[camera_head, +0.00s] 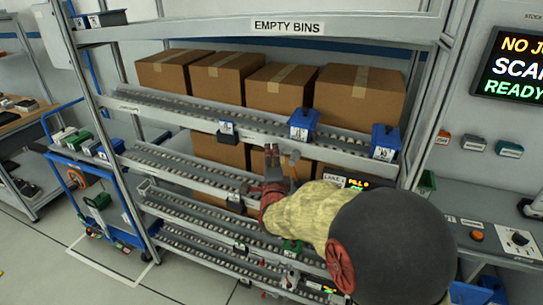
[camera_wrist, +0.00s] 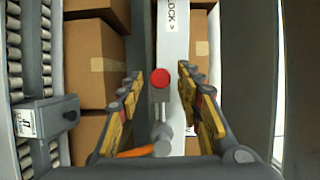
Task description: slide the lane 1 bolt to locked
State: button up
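The lane 1 bolt shows in the wrist view as a grey rod with a knob (camera_wrist: 162,146) on a pale rail (camera_wrist: 173,45) marked "LOCK >". A round red spot (camera_wrist: 160,79) sits on the rail between the fingertips. My gripper (camera_wrist: 160,75) is open, one yellow-padded finger on each side of the rail, with nothing clasped. In the head view my gripper (camera_head: 272,154) is at the front of the rack, left of the lane 1 sign (camera_head: 334,180). A small grey knob (camera_head: 294,157) shows just right of it. Contact with the bolt cannot be told.
Cardboard boxes (camera_head: 280,88) stand on the upper shelf, with more behind my arm. Blue bins (camera_head: 303,122) sit on the roller rail. A blue cart (camera_head: 95,195) stands left of the rack.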

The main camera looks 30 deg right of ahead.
jog(key=v, duration=1.1)
jog(key=shift+d, duration=0.1)
